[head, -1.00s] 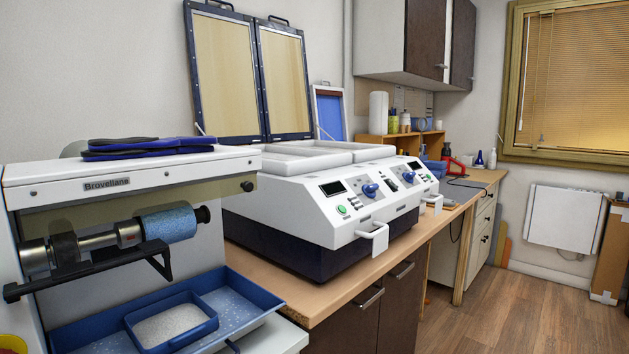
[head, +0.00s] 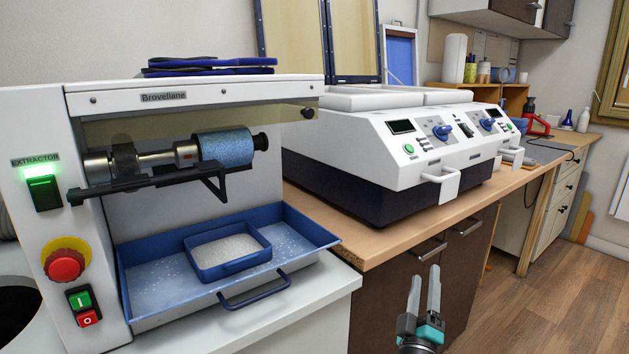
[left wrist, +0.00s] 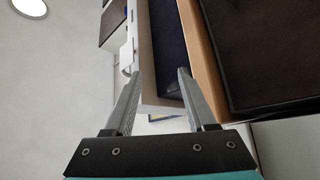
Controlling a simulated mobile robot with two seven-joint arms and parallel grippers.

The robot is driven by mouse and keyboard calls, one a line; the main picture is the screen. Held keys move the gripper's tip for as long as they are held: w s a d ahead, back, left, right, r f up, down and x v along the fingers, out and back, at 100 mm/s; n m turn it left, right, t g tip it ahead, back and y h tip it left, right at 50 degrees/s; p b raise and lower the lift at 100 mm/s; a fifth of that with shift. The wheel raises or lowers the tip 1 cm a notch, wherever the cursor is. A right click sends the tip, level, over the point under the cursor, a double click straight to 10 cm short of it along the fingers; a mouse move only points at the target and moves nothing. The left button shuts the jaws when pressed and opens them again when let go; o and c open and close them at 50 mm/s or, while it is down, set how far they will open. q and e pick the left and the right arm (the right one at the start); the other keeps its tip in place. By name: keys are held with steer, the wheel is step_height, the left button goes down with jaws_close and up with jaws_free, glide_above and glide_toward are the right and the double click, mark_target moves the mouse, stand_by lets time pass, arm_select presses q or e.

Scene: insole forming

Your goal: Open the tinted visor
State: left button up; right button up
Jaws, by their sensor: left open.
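The tinted visor (head: 291,113) is a see-through yellowish panel hanging under the white top edge of the Brovellane grinding machine (head: 205,96), at left in the head view. It hangs down in front of the upper part of the sanding drum (head: 222,148) and its shaft. My left gripper (head: 424,280) is open and empty at the lower middle, in front of the dark cabinet, well right of and below the visor. Its two fingers also show in the left wrist view (left wrist: 160,80), with nothing between them. The visor is not seen there. My right gripper is not in view.
A black rest bar (head: 150,187) juts out below the drum. A blue tray (head: 170,290) with a handle sits beneath. Blue insoles (head: 208,67) lie on the machine's top. A white forming press (head: 400,135) stands on the wooden bench (head: 375,240) to the right.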

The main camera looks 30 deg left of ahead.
arm_select(q)
steer(key=s+a+r+n+g+y+b, duration=0.1)
steer(key=a+r+n+g+y, duration=0.15)
steer(key=r+n+y, duration=0.4)
steer(key=s+a+r+n+g+y+b, duration=0.1)
steer(key=s+r+n+g+y, duration=0.2)
steer(key=r+n, duration=0.6)
steer(key=a+r+n+g+y, duration=0.2)
steer(key=r+n+g+y, duration=0.1)
steer(key=r+n+y, duration=0.45)
steer(key=n+g+h+b, duration=0.3)
steer(key=n+g+h, duration=0.25)
steer(key=n, duration=0.75)
glide_toward(311, 114)
steer(key=shift+g+y, duration=0.25)
steer(key=shift+g, duration=0.25)
steer(key=x, duration=0.7)
steer(key=shift+w+a, duration=0.2)
steer(key=shift+w, duration=0.15)
steer(key=shift+w+a, duration=0.2)
steer(key=shift+a, duration=0.3)
steer(key=shift+a+m, duration=0.1)
steer(key=shift+m, duration=0.2)
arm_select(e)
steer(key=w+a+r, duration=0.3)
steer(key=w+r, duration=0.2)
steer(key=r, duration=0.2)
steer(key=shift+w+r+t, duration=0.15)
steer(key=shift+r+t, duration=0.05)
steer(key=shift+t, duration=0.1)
